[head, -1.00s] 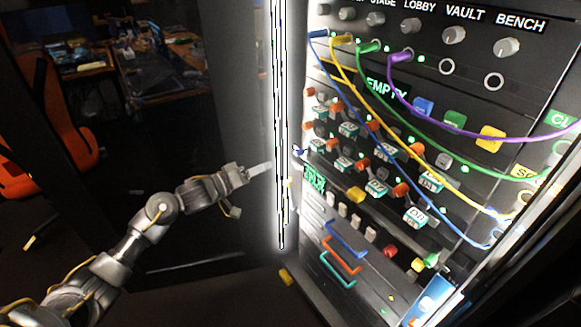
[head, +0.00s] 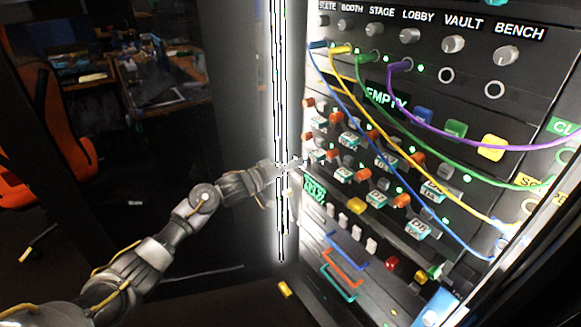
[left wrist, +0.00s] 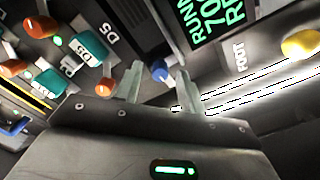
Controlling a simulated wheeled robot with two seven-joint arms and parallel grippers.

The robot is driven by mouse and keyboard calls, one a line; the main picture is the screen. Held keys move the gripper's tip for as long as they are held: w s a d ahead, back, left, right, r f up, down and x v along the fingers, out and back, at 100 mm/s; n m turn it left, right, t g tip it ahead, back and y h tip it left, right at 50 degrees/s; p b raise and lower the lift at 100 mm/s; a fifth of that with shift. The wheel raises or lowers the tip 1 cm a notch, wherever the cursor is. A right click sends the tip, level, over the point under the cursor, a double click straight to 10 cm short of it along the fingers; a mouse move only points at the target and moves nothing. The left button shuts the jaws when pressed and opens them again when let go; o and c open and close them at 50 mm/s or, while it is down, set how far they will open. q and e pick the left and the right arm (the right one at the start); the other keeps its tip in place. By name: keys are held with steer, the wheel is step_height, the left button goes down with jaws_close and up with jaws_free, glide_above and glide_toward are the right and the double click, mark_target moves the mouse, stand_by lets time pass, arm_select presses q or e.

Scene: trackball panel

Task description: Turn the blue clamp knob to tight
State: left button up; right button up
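The blue clamp knob (left wrist: 160,70) shows in the left wrist view, small and round on the dark panel. It lies between the fingertips of my left gripper (left wrist: 160,80), just beyond them. The two fingers stand apart, one on each side of it, and I cannot tell whether either touches it. In the head view my left gripper (head: 296,164) reaches the panel's left edge beside the bright vertical strip, and the knob is hidden there. The knob's turn position is not readable. My right gripper is in neither view.
The panel (head: 468,100) carries orange knobs, teal tags and a green-lettered display (head: 314,190). A yellow knob (left wrist: 300,43) stands at the right in the left wrist view. Blue, yellow, green and purple cables hang across the upper panel. Dark open room lies left of the strip.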

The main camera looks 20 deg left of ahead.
arm_select(q)
jaws_close()
stand_by(0.3)
